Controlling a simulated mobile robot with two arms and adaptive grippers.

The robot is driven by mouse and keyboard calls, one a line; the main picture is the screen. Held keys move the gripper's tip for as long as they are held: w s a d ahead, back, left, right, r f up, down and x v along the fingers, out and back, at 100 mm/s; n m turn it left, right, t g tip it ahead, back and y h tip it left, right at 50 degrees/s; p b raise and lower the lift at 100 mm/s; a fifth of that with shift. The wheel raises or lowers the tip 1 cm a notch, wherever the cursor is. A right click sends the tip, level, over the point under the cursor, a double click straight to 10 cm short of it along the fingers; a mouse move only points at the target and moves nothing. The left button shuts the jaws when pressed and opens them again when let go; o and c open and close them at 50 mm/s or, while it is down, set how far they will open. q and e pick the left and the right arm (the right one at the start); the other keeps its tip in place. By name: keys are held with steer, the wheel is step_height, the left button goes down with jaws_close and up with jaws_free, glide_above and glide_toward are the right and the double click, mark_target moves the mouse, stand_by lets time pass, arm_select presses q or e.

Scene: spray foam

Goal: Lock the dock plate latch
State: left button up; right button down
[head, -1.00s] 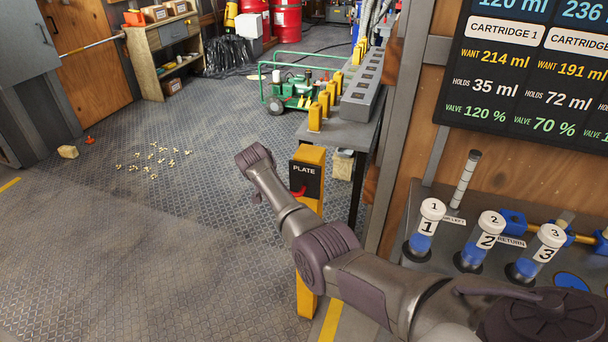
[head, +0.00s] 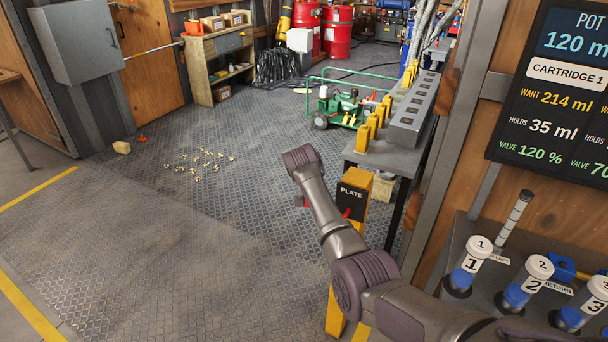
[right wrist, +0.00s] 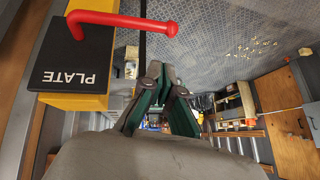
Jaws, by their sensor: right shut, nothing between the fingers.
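A yellow post (head: 337,300) carries a black PLATE label (head: 352,195) in the head view. Its red latch handle (head: 346,212) is partly hidden behind my right arm, with a bit of red showing left of the arm. In the right wrist view the label (right wrist: 68,62) appears upside down and the red handle (right wrist: 125,24) sticks out sideways from it. My right gripper (right wrist: 165,72) is shut and empty, apart from the handle, just below its free end in that picture. In the head view the gripper is mostly hidden by my wrist. My left gripper is out of view.
A grey bench (head: 385,158) with yellow-tabbed blocks stands behind the post. A green cart (head: 345,108) is farther back. Numbered cartridges (head: 467,270) stand at the right below a display (head: 560,100). The metal floor (head: 180,240) at left is open, with small crumbs scattered on it.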

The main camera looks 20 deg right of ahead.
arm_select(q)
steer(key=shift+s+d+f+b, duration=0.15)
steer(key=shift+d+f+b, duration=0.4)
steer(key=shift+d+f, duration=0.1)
arm_select(e)
steer(key=v, duration=0.6)
steer(key=shift+w+r, duration=0.15)
steer(key=shift+r, duration=0.2)
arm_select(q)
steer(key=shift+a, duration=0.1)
arm_select(e)
steer(key=shift+f, duration=0.15)
